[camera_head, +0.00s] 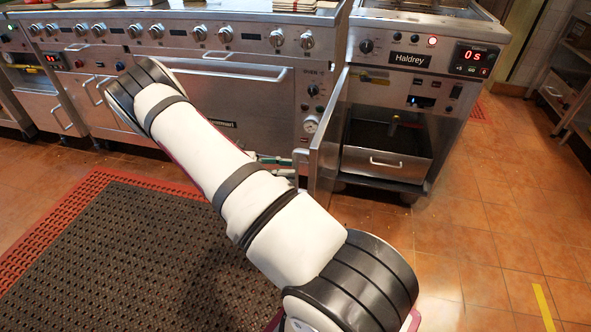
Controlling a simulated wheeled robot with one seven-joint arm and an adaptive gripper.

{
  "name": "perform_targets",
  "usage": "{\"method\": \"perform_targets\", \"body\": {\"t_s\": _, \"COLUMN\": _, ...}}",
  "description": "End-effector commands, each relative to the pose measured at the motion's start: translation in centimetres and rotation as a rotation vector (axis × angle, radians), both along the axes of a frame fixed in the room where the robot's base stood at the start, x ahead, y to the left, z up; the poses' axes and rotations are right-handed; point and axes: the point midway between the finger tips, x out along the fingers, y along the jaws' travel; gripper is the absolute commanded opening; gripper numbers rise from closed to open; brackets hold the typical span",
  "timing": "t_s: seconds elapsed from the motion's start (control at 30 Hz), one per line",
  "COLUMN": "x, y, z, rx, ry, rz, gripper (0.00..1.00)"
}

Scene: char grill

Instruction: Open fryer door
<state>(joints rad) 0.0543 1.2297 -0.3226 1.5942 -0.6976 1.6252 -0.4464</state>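The fryer (424,62) stands at the right, with a Haldrey label and a red 0s display. Its door (329,135) is swung open toward me and shows nearly edge-on at the left of the cabinet. The door's handle (300,165) is on the door's left side. The opened cabinet shows a drawer or pan (386,163) low inside. A small part of my gripper (275,165) shows just left of the handle, behind my white arm. The arm hides most of it, so I cannot tell whether its fingers touch or hold the handle.
A steel range with knobs and an oven door (245,104) stands left of the fryer. A dark mat with a red border (75,230) lies on the tiled floor. Open floor (490,220) lies at the right, with a shelf (573,75) at the far right.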

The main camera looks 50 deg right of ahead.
Motion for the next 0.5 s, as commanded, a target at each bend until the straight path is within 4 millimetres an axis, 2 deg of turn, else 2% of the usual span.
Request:
{"method": "perform_targets", "body": {"t_s": 0.2, "x": 4.0, "y": 2.6, "z": -0.1, "rx": 0.0, "ry": -0.002, "rz": 0.004, "gripper": 0.35}}
{"method": "perform_targets", "body": {"t_s": 0.5, "x": 7.1, "y": 4.7, "z": -0.1, "rx": 0.001, "ry": -0.001, "rz": 0.001, "gripper": 0.35}}
